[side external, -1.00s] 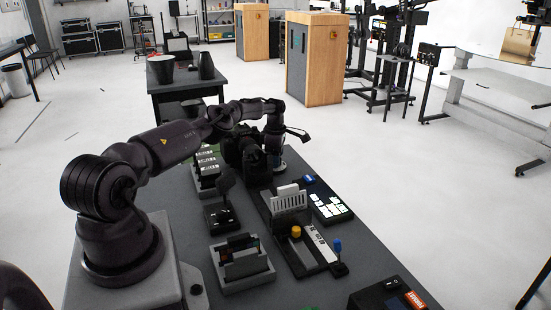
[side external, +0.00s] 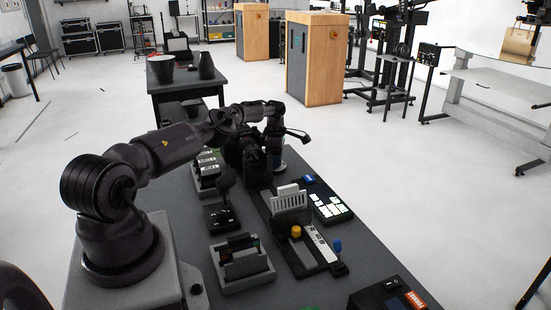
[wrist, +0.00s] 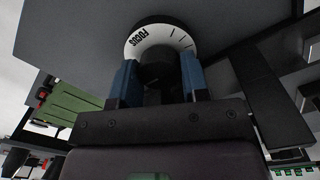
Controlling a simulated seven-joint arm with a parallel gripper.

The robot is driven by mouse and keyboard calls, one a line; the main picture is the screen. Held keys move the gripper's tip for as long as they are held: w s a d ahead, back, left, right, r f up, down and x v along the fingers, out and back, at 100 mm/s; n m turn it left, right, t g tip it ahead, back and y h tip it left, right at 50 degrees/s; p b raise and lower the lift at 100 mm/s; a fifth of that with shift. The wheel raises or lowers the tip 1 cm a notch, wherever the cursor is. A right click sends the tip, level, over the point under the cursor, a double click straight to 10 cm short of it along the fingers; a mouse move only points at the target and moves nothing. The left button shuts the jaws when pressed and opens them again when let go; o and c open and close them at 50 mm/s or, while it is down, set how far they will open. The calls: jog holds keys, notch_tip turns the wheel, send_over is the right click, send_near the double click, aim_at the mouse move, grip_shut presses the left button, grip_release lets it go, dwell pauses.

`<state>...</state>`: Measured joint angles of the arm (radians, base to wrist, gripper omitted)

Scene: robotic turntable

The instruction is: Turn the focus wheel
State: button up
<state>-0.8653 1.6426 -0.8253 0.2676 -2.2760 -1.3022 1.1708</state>
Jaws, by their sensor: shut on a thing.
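The focus wheel (wrist: 165,31) shows at the top middle of the wrist view. It has a white face ring with the word FOCUS and black tick marks, and a dark outer edge. My gripper (wrist: 158,72) has its two blue-faced fingers on either side of the wheel's dark central part, shut on it. The finger contact is partly hidden in shadow. In the side external view my gripper (side external: 274,158) is at the far end of the table, and the wheel there is mostly hidden behind my arm.
On the grey table (side external: 205,262), nearer the camera, stand a slotted holder (side external: 290,203), a panel with white keys (side external: 328,203), a grey box (side external: 243,264) and a small dark joystick unit (side external: 222,213). A green-topped device (wrist: 75,108) is left of my gripper in the wrist view.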

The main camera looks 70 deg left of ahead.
jog(key=shift+n, duration=2.8)
jog(key=o, duration=0.9)
jog(key=shift+o, duration=0.2)
